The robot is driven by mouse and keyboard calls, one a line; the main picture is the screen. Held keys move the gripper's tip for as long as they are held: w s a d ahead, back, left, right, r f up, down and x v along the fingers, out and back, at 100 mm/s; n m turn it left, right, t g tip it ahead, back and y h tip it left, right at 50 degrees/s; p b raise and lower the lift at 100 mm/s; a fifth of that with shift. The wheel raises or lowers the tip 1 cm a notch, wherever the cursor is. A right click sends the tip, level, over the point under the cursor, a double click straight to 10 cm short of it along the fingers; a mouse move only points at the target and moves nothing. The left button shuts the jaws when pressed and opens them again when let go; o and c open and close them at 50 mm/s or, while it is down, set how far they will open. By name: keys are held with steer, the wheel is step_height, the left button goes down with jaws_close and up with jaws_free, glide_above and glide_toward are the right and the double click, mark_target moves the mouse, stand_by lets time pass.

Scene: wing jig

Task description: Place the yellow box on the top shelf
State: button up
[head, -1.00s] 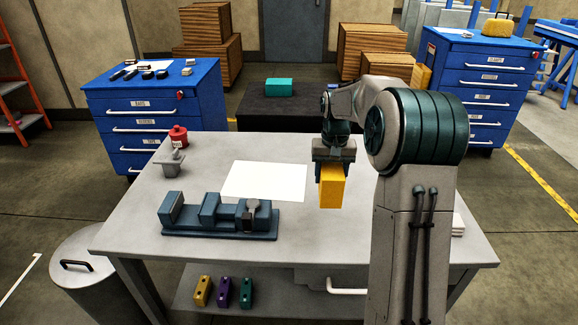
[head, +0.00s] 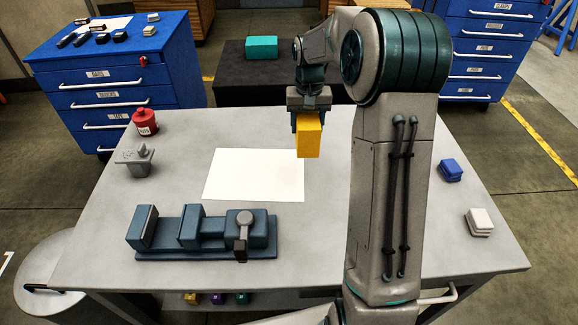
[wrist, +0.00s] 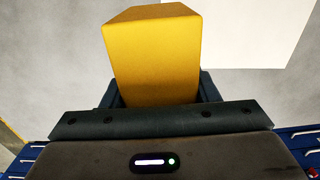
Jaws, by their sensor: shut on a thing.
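The yellow box (head: 309,137) is held in my gripper (head: 308,115), above the grey workbench near the right edge of the white sheet. In the wrist view the yellow box (wrist: 152,55) fills the upper middle, between the jaws of my gripper (wrist: 155,92). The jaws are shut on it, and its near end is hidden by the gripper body. I cannot tell its exact height above the bench. No top shelf can be made out for certain.
The workbench (head: 330,225) carries a blue-grey vise (head: 205,232), a white sheet (head: 255,175), a red can (head: 145,121), a grey fixture (head: 134,161), blue blocks (head: 451,170) and white blocks (head: 479,220). A teal box (head: 261,47) sits on a dark platform (head: 240,82) behind. Blue drawer cabinets (head: 120,85) stand either side.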

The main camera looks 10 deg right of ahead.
steer(key=shift+s+a+f+p, duration=0.1)
steer(key=shift+s+a+f, duration=1)
steer(key=shift+f, duration=0.5)
steer(key=shift+s+a+f+p, duration=0.15)
steer(key=shift+s+a+f, duration=1)
steer(key=shift+f, duration=0.4)
steer(key=shift+s+a+f+p, duration=0.1)
steer(key=shift+s+a+f, duration=0.85)
steer(key=shift+s+f, duration=0.5)
steer(key=shift+w+f, duration=0.15)
steer(key=shift+w, duration=0.05)
steer(key=shift+f, duration=0.15)
steer(key=o, duration=1.2)
